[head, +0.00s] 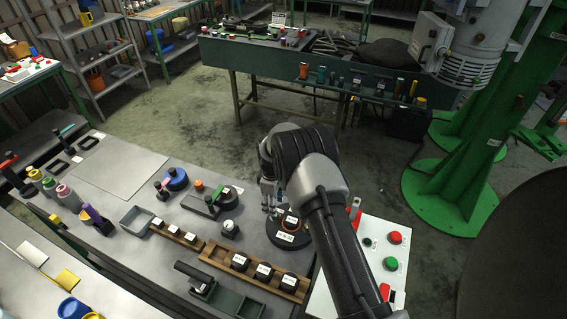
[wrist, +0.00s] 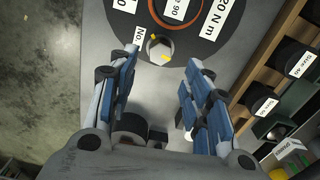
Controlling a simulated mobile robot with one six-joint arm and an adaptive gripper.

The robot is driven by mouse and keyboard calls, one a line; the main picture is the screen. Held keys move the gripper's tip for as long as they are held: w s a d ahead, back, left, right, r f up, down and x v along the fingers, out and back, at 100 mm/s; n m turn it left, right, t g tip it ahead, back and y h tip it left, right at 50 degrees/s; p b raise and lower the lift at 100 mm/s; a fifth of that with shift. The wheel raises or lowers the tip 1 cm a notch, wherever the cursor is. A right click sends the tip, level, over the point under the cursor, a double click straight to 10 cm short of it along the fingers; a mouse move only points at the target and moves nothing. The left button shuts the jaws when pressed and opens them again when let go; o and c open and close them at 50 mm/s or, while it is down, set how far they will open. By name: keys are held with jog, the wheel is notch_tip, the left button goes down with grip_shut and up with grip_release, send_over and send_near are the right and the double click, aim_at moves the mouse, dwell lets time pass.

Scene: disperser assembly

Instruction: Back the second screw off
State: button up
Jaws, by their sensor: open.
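A dark round disc (wrist: 185,53) with an orange ring (wrist: 178,8) and white labels, one reading "20 N m", lies at the top of the wrist view. A small silver round piece with yellow marks (wrist: 159,48), perhaps a screw head, sits at its near edge. My gripper (wrist: 157,62) is open, its blue-padded fingers on either side of that piece with gaps between. Nothing is held. In the head view my gripper (head: 268,208) points down at the left side of the disc (head: 287,242). My arm hides part of the disc there. I cannot tell which screw is the second.
A wooden rack (head: 218,258) with labelled black pieces stands left of the disc. A white panel (head: 377,228) with red and green buttons is on the right. Several tools and a small white-topped piece (head: 229,226) stand on the bench left of my gripper.

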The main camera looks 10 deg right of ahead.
jog(key=s+r+m+b, duration=0.1)
jog(key=s+r, duration=0.1)
jog(key=r, duration=0.6)
jog(key=s+d+r+m+t+b, duration=0.1)
jog(key=s+r, duration=0.1)
jog(key=r, duration=0.6)
jog(key=s+d+r+m+b, duration=0.1)
jog(key=s+r+b, duration=0.1)
jog(key=r, duration=0.7)
jog(key=shift+s+d+m, duration=0.25)
jog(key=shift+s+m, duration=0.05)
jog(key=shift+s, duration=0.25)
